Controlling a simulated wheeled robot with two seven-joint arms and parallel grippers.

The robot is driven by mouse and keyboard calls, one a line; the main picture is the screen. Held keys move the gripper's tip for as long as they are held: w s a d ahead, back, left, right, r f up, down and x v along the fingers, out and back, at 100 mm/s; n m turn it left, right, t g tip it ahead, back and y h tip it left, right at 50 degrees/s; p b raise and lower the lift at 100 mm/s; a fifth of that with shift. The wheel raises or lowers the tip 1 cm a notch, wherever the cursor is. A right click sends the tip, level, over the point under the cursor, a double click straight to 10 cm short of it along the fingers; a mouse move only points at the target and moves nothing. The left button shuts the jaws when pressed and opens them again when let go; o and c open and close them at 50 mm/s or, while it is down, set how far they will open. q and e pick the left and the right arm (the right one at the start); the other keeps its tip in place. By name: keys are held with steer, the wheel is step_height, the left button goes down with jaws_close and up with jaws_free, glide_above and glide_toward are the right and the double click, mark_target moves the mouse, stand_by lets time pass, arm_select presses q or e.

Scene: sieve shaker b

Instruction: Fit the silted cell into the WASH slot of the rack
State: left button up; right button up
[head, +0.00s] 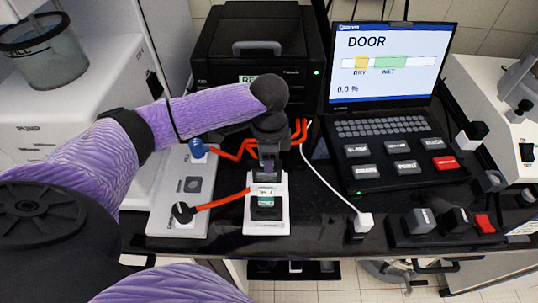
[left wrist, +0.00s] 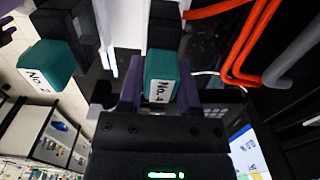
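The white rack (head: 251,219) stands near the bench's front edge in the head view. A teal-capped cell (head: 266,197) with a black body sits in its near part. In the left wrist view, a teal cap marked No. 2 (left wrist: 48,66) stands to the left on a black body. My left gripper (head: 268,174) points down at the rack's far part. Its fingers stand on both sides of a teal-capped cell marked No. 4 (left wrist: 166,78), apparently touching it. How deep this cell sits is hidden. I cannot tell which cell is silted. My right gripper is out of view.
A black machine (head: 255,30) with orange hoses (head: 230,150) stands behind the rack. A grey-white box (head: 192,187) with a blue knob is left of it. A laptop (head: 392,62) reading DOOR, 0.0 %, and a white plug (head: 364,222) are right. Little bench is free.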

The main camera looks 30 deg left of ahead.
arm_select(q)
steer(key=o, duration=0.4)
step_height(320, 180, up, 12)
steer(key=p, duration=0.3)
steer(key=shift+r, duration=0.15)
